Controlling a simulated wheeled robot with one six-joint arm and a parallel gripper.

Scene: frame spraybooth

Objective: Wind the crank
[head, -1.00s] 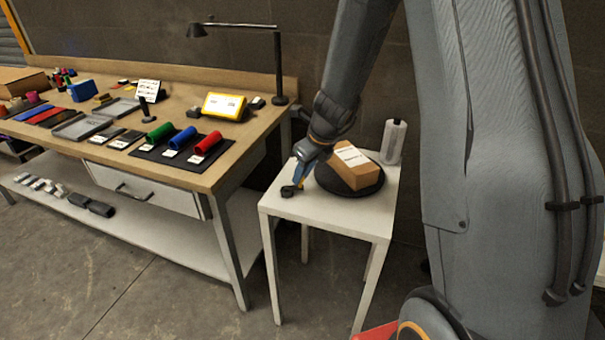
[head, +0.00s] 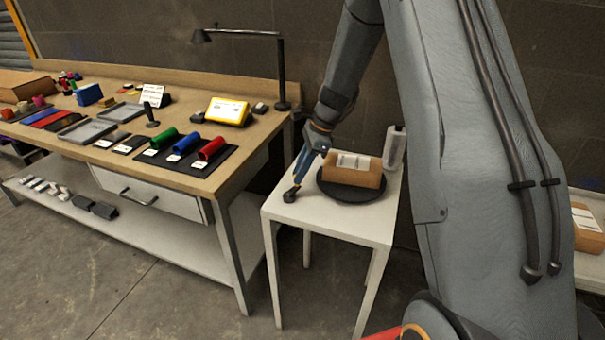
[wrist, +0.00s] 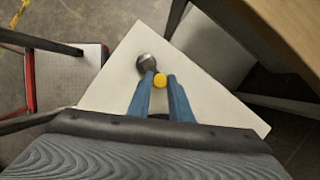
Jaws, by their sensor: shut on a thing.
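My gripper (head: 296,186) reaches down at the left edge of a small white table (head: 325,216). In the wrist view its blue fingers (wrist: 160,82) are closed around a yellow knob (wrist: 160,80), which appears to be the crank's grip. A dark, rounded crank part (wrist: 151,65) lies just beyond the fingertips; it also shows at the table's edge in the head view (head: 289,197). Right of the gripper, a cardboard box (head: 352,176) with a white label lies on a round black turntable (head: 352,195). The crank arm is mostly hidden by the fingers.
The workbench (head: 203,183) with coloured cylinders, trays and a lamp (head: 279,70) stands close on the left. Another box (head: 587,230) lies far right. Bare floor is in front.

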